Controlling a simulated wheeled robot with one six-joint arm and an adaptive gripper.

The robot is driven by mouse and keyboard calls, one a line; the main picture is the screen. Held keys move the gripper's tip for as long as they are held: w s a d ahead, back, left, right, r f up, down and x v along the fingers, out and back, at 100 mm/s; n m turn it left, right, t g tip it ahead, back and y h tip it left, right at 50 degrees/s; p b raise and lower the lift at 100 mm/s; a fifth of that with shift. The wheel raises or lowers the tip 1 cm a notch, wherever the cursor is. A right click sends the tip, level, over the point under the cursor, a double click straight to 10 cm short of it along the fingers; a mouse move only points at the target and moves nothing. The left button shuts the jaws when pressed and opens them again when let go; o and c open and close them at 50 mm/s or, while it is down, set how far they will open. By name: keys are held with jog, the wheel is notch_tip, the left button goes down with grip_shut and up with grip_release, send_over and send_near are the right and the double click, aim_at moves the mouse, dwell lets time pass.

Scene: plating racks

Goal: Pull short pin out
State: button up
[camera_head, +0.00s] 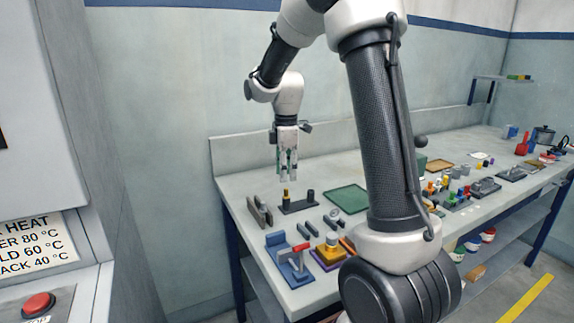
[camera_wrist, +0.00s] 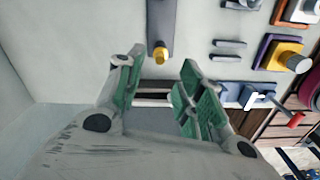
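A dark base plate (camera_head: 298,206) lies near the left end of the bench. A yellow pin (camera_head: 286,193) stands at its left end and a dark cylinder (camera_head: 311,196) at its right. I cannot tell for sure which is the short pin. The wrist view shows the plate (camera_wrist: 160,22) with the yellow pin (camera_wrist: 160,54) near its end, ahead of the fingers. My gripper (camera_head: 288,177) points down above the plate, apart from the yellow pin. Its green-padded fingers (camera_wrist: 160,90) are spread, with nothing held between them.
A blue fixture (camera_head: 289,268) with a red handle and a yellow block (camera_head: 328,252) sit in front. A green tray (camera_head: 346,199) lies to the right.

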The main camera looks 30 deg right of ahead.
notch_tip(320, 180, down, 6)
jog(key=shift+f, duration=0.1)
grip_shut()
jog(key=c, duration=0.7)
grip_release()
jog(key=shift+c, duration=0.2)
grip_shut()
jog(key=shift+r+n, duration=0.2)
jog(key=shift+n, duration=0.65)
jog(key=shift+r+n, duration=0.2)
jog(key=shift+n, duration=0.65)
jog(key=shift+r, duration=0.1)
jog(key=shift+r, duration=1.95)
